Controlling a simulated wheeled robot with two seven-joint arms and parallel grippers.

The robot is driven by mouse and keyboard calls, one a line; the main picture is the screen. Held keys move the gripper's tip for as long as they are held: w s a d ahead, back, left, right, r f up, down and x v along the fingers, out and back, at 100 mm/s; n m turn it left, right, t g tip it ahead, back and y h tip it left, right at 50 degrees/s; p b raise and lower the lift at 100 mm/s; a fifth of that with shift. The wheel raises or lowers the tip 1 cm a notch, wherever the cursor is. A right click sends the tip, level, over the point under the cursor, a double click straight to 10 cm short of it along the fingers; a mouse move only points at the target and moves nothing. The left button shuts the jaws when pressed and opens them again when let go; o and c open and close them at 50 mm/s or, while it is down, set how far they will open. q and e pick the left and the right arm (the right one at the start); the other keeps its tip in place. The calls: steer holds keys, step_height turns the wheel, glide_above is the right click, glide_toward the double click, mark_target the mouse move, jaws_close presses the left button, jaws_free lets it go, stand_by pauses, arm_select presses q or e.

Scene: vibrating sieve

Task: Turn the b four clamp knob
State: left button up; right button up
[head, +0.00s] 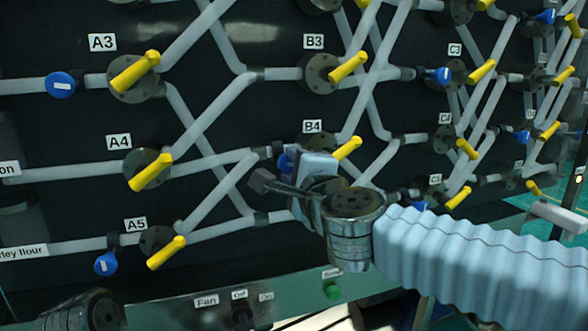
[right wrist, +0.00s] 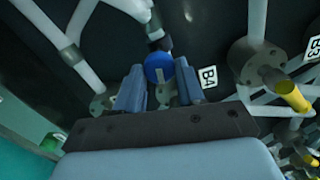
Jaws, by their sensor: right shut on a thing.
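The B4 clamp knob is a round blue knob (right wrist: 158,66) just beside the B4 label (right wrist: 208,77) in the right wrist view. In the head view only part of the blue knob (head: 285,161) shows, left of and below the B4 label (head: 312,126). My right gripper (right wrist: 160,76) has a finger on each side of the knob and is shut on it. In the head view my gripper and wrist cover much of the knob and the valve behind it. The yellow B4 handle (head: 347,148) sticks out to the right of the gripper.
Yellow valve handles stand out from the dark panel, such as B3 (head: 348,67), A4 (head: 151,173) and A5 (head: 166,252). Other blue knobs sit by A3 (head: 61,84) and A5 (head: 107,263). Grey pipes cross the panel. A green button (head: 333,291) is below my arm.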

stand_by(0.3)
steer(key=o, duration=1)
steer(key=p+v, duration=0.1)
steer(key=v, duration=1.3)
steer(key=shift+w, duration=0.1)
